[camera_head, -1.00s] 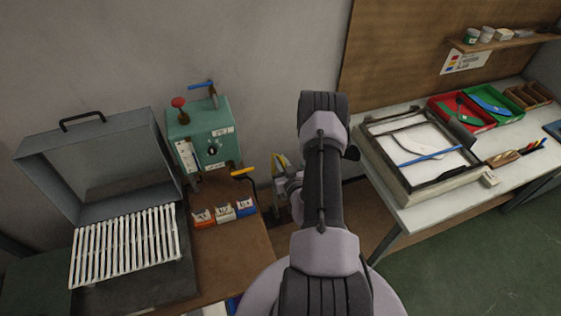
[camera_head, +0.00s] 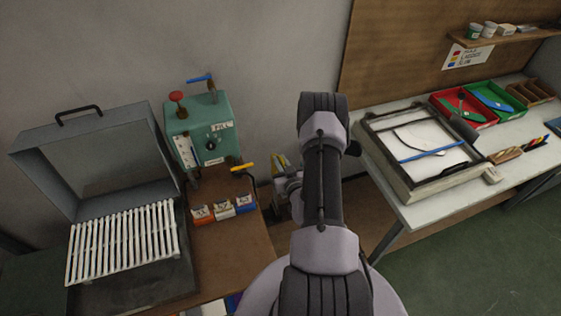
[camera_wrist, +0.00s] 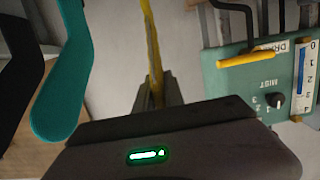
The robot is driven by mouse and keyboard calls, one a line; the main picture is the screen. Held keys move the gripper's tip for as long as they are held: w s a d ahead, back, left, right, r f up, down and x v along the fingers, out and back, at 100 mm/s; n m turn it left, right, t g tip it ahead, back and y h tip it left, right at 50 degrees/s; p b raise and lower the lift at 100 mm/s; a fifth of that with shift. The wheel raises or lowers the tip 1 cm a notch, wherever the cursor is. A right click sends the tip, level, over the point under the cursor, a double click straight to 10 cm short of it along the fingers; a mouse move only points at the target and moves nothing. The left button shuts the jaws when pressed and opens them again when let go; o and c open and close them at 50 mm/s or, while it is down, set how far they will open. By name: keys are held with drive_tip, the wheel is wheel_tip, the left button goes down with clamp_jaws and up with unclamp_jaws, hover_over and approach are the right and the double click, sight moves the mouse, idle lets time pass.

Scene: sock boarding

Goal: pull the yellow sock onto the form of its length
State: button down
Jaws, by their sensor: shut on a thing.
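In the wrist view a thin yellow strip of cloth, seemingly the yellow sock (camera_wrist: 151,40), runs upward from between the fingers of my gripper (camera_wrist: 157,88). The gripper is shut on it. A teal flat form (camera_wrist: 63,90) with a rounded end stands to the left of the gripper, apart from it. A black form (camera_wrist: 17,70) stands at the far left edge. In the head view my gripper (camera_head: 285,187) is partly hidden behind my arm, with a bit of yellow above it. The sock's far end is out of the wrist view.
A teal steam box (camera_head: 200,130) with levers and a dial stands close to the gripper's left; it also shows in the wrist view (camera_wrist: 240,85). An open grey case (camera_head: 100,160) with a white slatted rack is at left. A worktable (camera_head: 420,210) with trays is at right.

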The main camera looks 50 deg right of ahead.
drive_tip(key=shift+f+b, duration=0.4)
drive_tip(key=shift+f, duration=0.15)
drive_tip(key=c, duration=1.3)
unclamp_jaws()
drive_tip(key=shift+c, duration=0.2)
